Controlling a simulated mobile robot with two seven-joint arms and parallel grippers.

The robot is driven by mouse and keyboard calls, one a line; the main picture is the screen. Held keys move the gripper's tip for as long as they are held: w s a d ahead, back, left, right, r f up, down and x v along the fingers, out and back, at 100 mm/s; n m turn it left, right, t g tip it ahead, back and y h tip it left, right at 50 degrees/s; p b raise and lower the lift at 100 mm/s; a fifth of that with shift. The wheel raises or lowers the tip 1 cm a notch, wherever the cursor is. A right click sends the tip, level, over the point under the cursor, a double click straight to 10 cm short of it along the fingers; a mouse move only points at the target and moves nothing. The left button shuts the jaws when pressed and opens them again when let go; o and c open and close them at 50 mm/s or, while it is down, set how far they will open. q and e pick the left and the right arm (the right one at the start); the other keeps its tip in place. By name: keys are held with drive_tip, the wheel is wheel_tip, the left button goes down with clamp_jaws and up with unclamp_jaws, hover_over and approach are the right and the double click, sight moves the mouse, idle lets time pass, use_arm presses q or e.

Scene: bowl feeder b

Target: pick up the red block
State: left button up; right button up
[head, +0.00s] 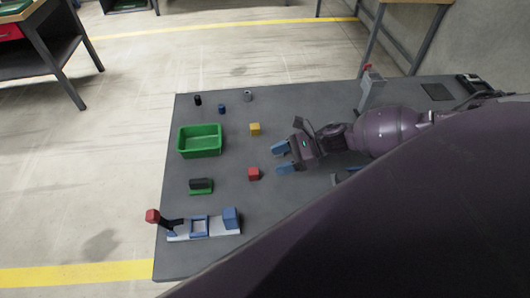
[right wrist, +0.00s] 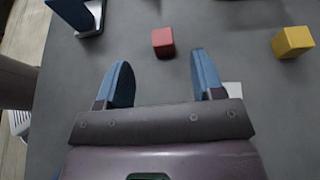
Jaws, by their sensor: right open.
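The red block (head: 254,174) is a small cube on the grey table, below the yellow block in the head view. In the right wrist view the red block (right wrist: 163,42) lies beyond the fingertips, roughly ahead of the gap between them. My right gripper (head: 281,159) is open and empty, with blue fingers. It is to the right of the red block and apart from it. In the right wrist view my right gripper (right wrist: 158,72) shows both fingers spread wide. My left gripper is not in view.
A yellow block (head: 255,129) stands near the green bin (head: 200,141). A green-based dark piece (head: 201,186) and a fixture with blue parts (head: 199,227) lie left of the red block. Small cylinders (head: 221,109) stand at the back. The table between is clear.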

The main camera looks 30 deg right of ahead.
sight(250, 171)
drive_tip(key=shift+s+d+f, duration=0.1)
drive_tip(key=shift+f, duration=0.25)
drive_tip(key=x, duration=0.4)
drive_tip(key=shift+a+p, duration=0.3)
drive_tip(key=shift+a, duration=0.05)
drive_tip(key=shift+f+p+x, duration=0.2)
drive_tip(key=shift+p+x, duration=0.2)
drive_tip(key=shift+x, duration=2.1)
drive_tip(key=shift+w+a+f, duration=0.25)
drive_tip(key=shift+w, duration=0.15)
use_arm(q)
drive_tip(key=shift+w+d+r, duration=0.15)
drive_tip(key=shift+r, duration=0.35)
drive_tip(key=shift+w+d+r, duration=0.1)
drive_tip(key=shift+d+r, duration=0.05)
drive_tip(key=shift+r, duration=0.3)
use_arm(e)
drive_tip(key=shift+c, duration=0.3)
drive_tip(key=c, duration=0.9)
drive_tip(key=shift+c, duration=0.2)
